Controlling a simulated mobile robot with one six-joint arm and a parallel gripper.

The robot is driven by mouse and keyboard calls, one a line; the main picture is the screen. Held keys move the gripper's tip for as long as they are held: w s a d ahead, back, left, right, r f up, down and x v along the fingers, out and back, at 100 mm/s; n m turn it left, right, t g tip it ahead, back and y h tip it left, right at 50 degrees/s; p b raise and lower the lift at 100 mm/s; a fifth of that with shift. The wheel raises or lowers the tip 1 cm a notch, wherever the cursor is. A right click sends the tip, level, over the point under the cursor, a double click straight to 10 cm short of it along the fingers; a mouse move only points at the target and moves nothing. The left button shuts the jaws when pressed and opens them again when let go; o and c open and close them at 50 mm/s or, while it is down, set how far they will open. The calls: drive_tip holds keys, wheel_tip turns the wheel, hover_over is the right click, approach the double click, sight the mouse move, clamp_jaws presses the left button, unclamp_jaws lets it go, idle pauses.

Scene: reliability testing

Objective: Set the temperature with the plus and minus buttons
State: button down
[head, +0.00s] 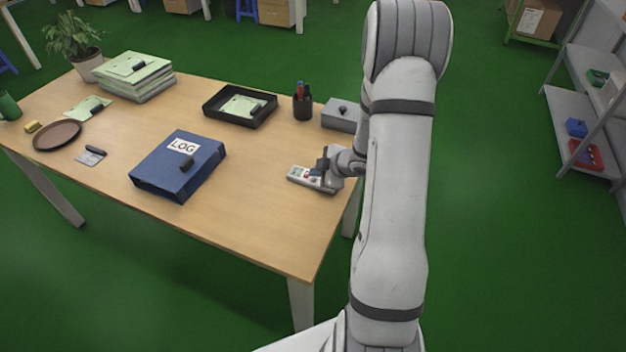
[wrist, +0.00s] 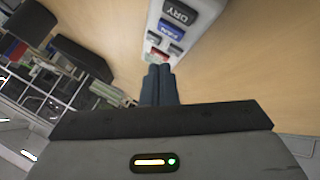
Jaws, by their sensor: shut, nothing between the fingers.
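A pale grey remote control (head: 299,174) lies on the table near its right edge. In the wrist view the remote (wrist: 196,24) shows keys marked DRY (wrist: 180,12) and FAN (wrist: 171,32), smaller grey keys and a red key (wrist: 158,54). I cannot read plus or minus marks on the small keys. My gripper (head: 322,172) is shut and empty, over the remote and hiding part of it. In the wrist view its fingertips (wrist: 160,70) are together beside the red key; I cannot tell whether they touch the remote.
A blue LOG binder (head: 160,168) lies left of the remote. A black tray (head: 213,108), a pen cup (head: 303,106) and a grey box (head: 341,113) stand behind. The wooden table (head: 255,215) is bare in front of the remote.

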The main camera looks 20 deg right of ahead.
sight(317, 182)
drive_tip(key=shift+f, duration=0.15)
idle(0.4)
drive_tip(key=shift+f+b, duration=0.25)
drive_tip(key=shift+b, duration=0.05)
drive_tip(key=shift+f, duration=0.35)
idle(0.5)
drive_tip(key=shift+r+p, duration=0.5)
drive_tip(key=shift+r, duration=0.25)
wheel_tip(317, 182, up, 5)
drive_tip(key=p, duration=0.4)
drive_tip(key=shift+p, duration=0.3)
idle(1.5)
